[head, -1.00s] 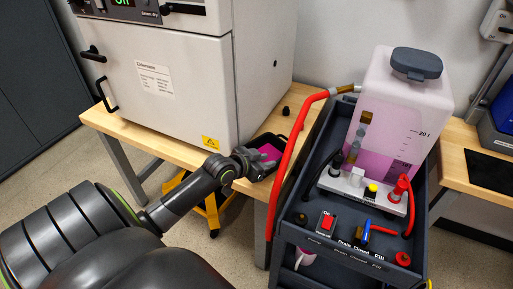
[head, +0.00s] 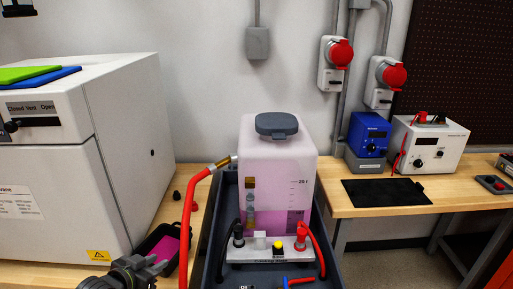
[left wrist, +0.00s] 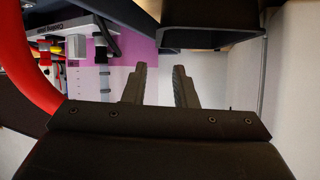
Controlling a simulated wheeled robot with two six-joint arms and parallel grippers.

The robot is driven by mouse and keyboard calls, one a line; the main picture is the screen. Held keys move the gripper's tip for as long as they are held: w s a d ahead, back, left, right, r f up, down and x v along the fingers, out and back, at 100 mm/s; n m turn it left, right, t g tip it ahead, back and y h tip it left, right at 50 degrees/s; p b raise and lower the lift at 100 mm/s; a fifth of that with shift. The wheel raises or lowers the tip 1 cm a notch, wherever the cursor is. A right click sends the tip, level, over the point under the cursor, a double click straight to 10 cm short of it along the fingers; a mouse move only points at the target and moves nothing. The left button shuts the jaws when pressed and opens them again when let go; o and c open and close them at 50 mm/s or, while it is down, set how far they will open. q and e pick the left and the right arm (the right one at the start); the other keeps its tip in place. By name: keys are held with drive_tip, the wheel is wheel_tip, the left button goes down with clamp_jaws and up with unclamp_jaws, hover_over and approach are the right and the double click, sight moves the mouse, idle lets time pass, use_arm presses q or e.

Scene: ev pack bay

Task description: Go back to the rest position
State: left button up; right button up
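Most of my left arm is out of the frame. My right gripper is in neither view.
A large white oven (head: 120,150) stands left on the wooden bench. A dark cart (head: 222,225) carries a pink-filled tank (head: 262,175); a red hose (head: 187,225) runs down close to my left gripper. The right bench (head: 345,207) holds a blue device (head: 368,135) and a white device (head: 430,145).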

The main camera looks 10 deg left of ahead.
use_arm(q)
drive_tip(key=s+d+f+n+g+y, duration=0.1)
drive_tip(key=s+d+f+g, duration=0.15)
drive_tip(key=s, duration=0.65)
drive_tip(key=s+d+f+n+g+y, duration=0.1)
drive_tip(key=s+d+f+g, duration=0.15)
drive_tip(key=s, duration=0.65)
drive_tip(key=s+d+f+n+g+y, duration=0.1)
drive_tip(key=s+d+g, duration=0.2)
drive_tip(key=s, duration=0.5)
wheel_tip(320, 180, down, 23)
drive_tip(key=a+g, duration=0.2)
drive_tip(key=s+d+f+g, duration=0.1)
drive_tip(key=s+f, duration=1.4)
drive_tip(key=f, duration=0.2)
drive_tip(key=shift+s+d+f+h, duration=0.25)
drive_tip(key=shift+s+f+h, duration=0.05)
drive_tip(key=shift+f, duration=0.05)
